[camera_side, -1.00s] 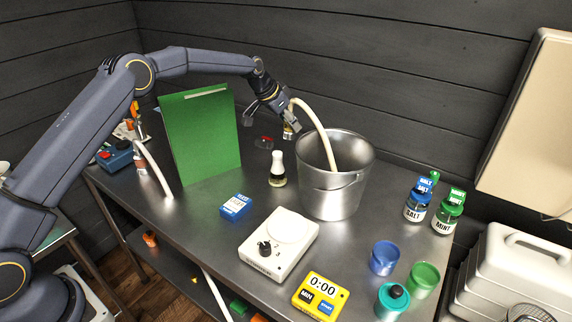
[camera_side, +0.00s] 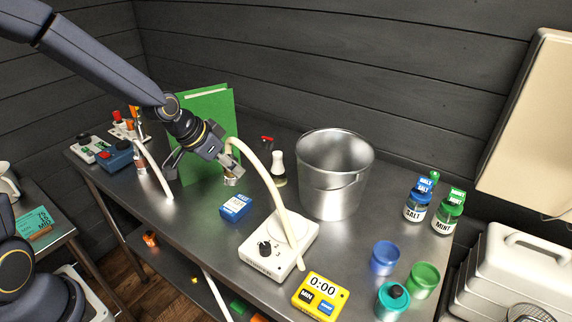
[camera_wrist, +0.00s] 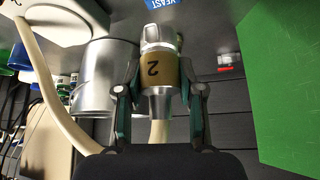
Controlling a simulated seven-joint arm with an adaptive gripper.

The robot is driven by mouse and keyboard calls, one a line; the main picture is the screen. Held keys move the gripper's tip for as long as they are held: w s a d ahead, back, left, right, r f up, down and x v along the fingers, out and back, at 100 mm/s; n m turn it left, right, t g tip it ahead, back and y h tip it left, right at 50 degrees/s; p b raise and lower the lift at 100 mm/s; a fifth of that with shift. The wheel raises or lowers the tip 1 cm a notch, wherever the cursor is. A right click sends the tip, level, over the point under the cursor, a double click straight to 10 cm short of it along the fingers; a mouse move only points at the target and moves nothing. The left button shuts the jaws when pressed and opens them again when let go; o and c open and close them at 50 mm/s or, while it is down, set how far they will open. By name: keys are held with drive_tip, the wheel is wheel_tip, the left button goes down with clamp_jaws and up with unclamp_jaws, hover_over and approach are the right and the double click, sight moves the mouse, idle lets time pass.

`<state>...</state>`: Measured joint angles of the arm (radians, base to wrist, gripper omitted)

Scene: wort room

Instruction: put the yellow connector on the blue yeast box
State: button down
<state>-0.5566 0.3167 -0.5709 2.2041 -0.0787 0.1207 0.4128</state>
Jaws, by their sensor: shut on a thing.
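The connector is a metal fitting with a tan-yellow band marked 2 (camera_wrist: 160,70), on the end of a cream hose. My gripper (camera_wrist: 160,95) is shut on it, one finger on each side, in the wrist view. In the side view my gripper (camera_side: 208,160) holds the connector (camera_side: 231,181) above the table, behind the blue yeast box (camera_side: 236,207) and apart from it. The box lies flat on the steel table. Its edge, lettered YEAST (camera_wrist: 165,3), shows at the top of the wrist view.
A green folder (camera_side: 210,115) stands behind. A second hose (camera_side: 155,180) is at left. A yellow timer (camera_side: 320,296) is in front.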

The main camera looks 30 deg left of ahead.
sight(227, 184)
wheel_tip(227, 184, down, 7)
drive_tip(key=shift+s+f, duration=0.1)
drive_tip(key=shift+f, duration=0.1)
idle(0.3)
drive_tip(key=c, duration=0.7)
unclamp_jaws()
